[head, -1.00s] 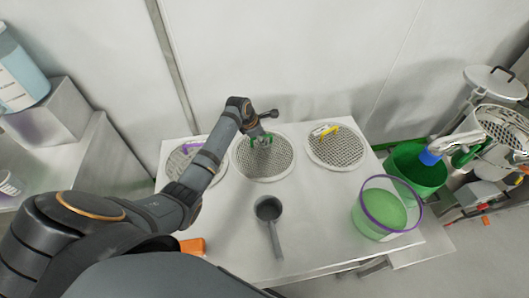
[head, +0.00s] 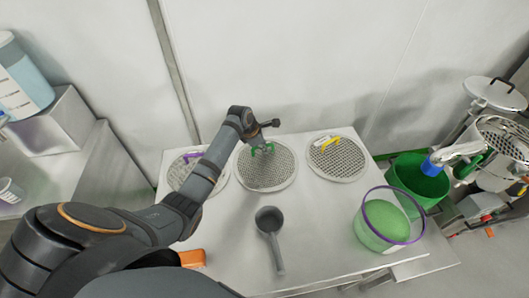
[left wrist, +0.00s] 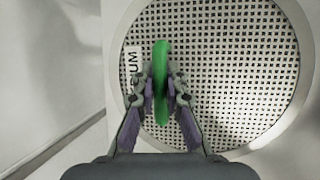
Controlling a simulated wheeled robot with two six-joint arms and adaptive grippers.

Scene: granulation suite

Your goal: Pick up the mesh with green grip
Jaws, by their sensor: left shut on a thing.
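The mesh with green grip (head: 266,172) is a round perforated disc with a pale rim, in the middle of three on the table. It fills much of the left wrist view (left wrist: 225,60), where a label shows beside the grip. Its green grip (left wrist: 160,80) stands between the fingers of my left gripper (left wrist: 160,97), which is shut on it. In the head view the left gripper (head: 262,150) is at the far part of the disc. I cannot tell whether the disc is clear of the table. My right gripper is not in view.
A mesh with purple grip (head: 186,177) lies left, partly behind my arm, and one with yellow grip (head: 345,160) lies right. A grey scoop (head: 269,222) lies in front. A purple-rimmed container of green material (head: 378,228) stands front right. A green bucket (head: 425,185) is beyond the table.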

